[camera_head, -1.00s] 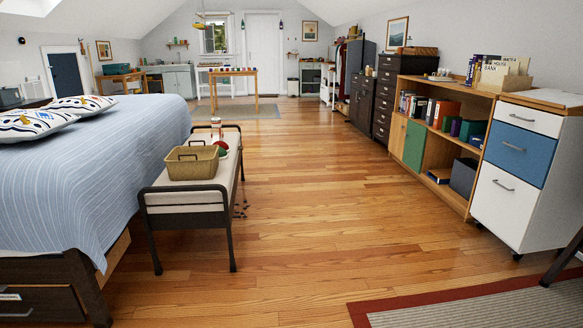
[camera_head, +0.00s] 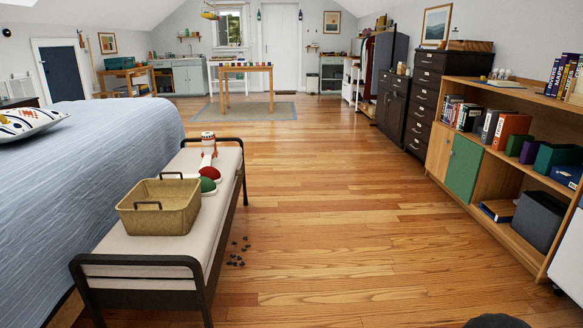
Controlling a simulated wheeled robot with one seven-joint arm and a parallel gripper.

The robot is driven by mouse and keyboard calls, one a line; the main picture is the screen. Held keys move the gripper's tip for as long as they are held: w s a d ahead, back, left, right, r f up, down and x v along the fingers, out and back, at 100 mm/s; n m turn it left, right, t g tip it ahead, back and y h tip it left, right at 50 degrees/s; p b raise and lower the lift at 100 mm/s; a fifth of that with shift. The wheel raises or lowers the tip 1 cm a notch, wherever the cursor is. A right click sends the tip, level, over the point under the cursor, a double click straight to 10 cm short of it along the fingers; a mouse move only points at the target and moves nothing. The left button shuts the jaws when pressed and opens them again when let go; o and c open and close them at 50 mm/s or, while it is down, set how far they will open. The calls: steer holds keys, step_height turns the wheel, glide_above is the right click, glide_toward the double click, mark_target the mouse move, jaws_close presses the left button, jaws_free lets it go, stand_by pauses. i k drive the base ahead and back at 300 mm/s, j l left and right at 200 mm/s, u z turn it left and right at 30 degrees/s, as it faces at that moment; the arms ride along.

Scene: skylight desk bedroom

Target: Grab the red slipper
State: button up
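A small red rounded thing (camera_head: 210,172), perhaps the red slipper, lies on the cushioned bench (camera_head: 150,252) at the foot of the bed. It is too small to tell its shape for sure. A green rounded thing (camera_head: 208,186) lies right in front of it, and a white and red upright thing (camera_head: 208,142) stands just behind it. A tan basket (camera_head: 160,209) with dark handles sits on the bench nearer to me. My gripper is not in view.
The bed (camera_head: 80,170) is left of the bench. Small dark bits (camera_head: 238,252) lie on the floor by the bench's right side. Open wooden floor (camera_head: 340,230) runs between the bench and the shelf unit (camera_head: 490,190). A dark rounded thing (camera_head: 497,321) shows at the bottom edge.

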mark_target(213, 173)
steer(key=i+l+u, duration=0.1)
steer(key=i+u, duration=0.15)
steer(key=i, duration=0.25)
steer(key=i+l+u, duration=0.15)
steer(key=i+u, duration=0.15)
steer(key=i, duration=0.2)
steer(key=i+l+u, duration=0.25)
steer(key=i, duration=0.2)
steer(key=i+l+u, duration=0.15)
steer(key=u, duration=0.25)
steer(key=i+l+u, duration=0.3)
steer(key=u, duration=0.15)
steer(key=i+l+u, duration=0.25)
steer(key=u, duration=0.15)
steer(key=i+l+u, duration=0.15)
steer(key=l+u, duration=0.25)
steer(key=i+l+u, duration=0.1)
steer(key=l+u, duration=0.3)
steer(key=i+l+u, duration=0.25)
steer(key=l, duration=0.25)
